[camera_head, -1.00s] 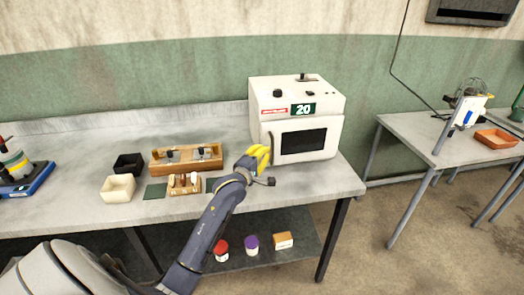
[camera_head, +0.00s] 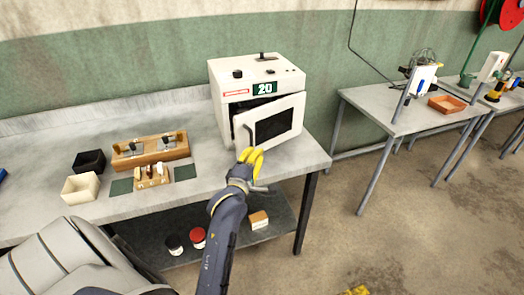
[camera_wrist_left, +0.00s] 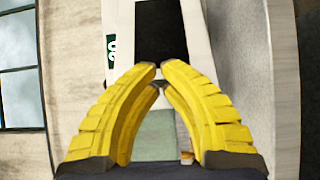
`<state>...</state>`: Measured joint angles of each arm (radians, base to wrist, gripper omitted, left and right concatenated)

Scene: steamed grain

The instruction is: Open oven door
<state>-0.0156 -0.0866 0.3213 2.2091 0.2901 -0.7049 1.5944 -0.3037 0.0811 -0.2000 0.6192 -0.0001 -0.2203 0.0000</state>
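The white oven (camera_head: 226,92) stands on the grey table in the head view. Its door (camera_head: 289,121), with a dark window, is ajar: its left edge stands out from the body and a dark gap shows at the top left. The door handle (camera_head: 248,133) is on the door's left side. My left gripper (camera_head: 250,153) is at the handle's lower end, its yellow fingers closed together. In the left wrist view the fingertips (camera_wrist_left: 156,67) meet in front of the door's pale frame and dark window; the grip on the handle is mostly hidden. My right gripper is not in view.
A wooden rack (camera_head: 150,150), a black box (camera_head: 90,162) and a cream box (camera_head: 81,188) stand left of the oven. Jars and a small box (camera_head: 258,220) are on the lower shelf. A second table (camera_head: 385,107) stands to the right, with open floor before it.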

